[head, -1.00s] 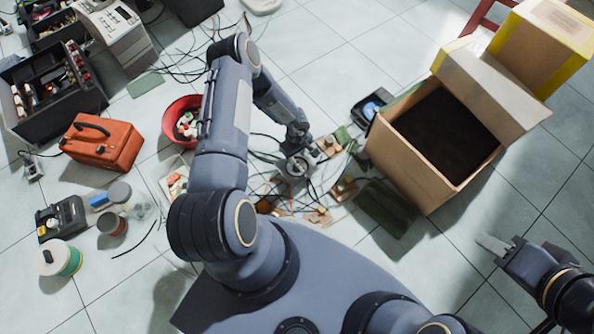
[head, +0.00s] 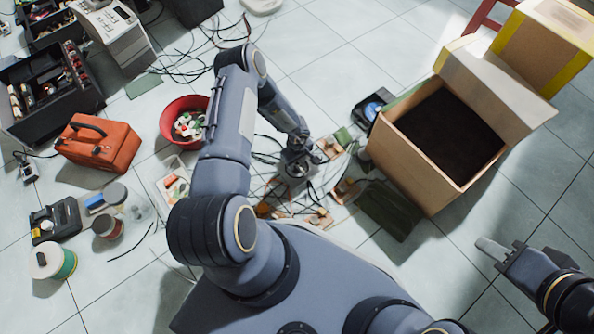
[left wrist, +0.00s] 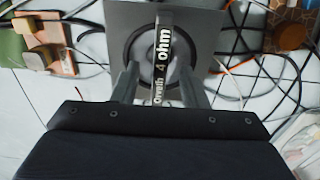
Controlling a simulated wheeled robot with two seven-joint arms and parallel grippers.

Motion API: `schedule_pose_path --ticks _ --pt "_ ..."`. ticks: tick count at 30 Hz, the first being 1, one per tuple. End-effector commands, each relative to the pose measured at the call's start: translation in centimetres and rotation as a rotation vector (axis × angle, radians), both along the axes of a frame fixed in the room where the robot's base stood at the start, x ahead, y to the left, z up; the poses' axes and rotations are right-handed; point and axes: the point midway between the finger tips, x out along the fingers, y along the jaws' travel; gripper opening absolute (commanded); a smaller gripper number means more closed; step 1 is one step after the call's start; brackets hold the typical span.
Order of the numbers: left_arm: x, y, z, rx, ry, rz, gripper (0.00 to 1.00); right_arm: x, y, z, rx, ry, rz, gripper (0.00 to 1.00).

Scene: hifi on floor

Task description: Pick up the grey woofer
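The grey woofer (left wrist: 122,45) shows in the left wrist view as a grey square plate with a dark round cone. A narrow black band with white lettering "4 ohm" stands in front of the cone. My left gripper (left wrist: 160,88) has one finger on each side of this band, with gaps between, so it looks open. In the head view my left gripper (head: 298,157) points down over the woofer (head: 295,172), hiding much of it. My right gripper (head: 492,248) is at the lower right above bare floor, holding nothing visible; its finger gap is unclear.
Cables and circuit boards (head: 325,148) lie around the woofer. An open cardboard box (head: 415,170) stands to the right. A red bowl (head: 185,122), an orange case (head: 98,143) and a black toolbox (head: 45,95) are to the left. Floor at the lower right is clear.

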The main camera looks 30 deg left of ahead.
Motion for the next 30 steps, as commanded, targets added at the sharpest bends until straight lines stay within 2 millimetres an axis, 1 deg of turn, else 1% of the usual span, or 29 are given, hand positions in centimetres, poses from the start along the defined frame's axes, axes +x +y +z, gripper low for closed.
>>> schedule_pose_path --ticks 12,13,22,30 --pt "0.01 0.01 -0.14 0.0 -0.001 0.001 0.4 0.0 0.01 -0.25 0.0 0.0 0.0 0.36" --pt "0.01 0.01 -0.14 0.0 -0.001 0.001 0.39 0.0 0.01 -0.25 0.0 0.0 0.0 0.36" --pt "0.01 0.0 -0.15 0.0 -0.001 0.001 0.0 0.0 0.01 -0.25 0.0 0.0 0.0 0.36" --pt "0.02 -0.01 -0.15 0.0 -0.001 0.001 0.0 0.0 0.01 -0.25 0.0 0.0 0.0 0.36"
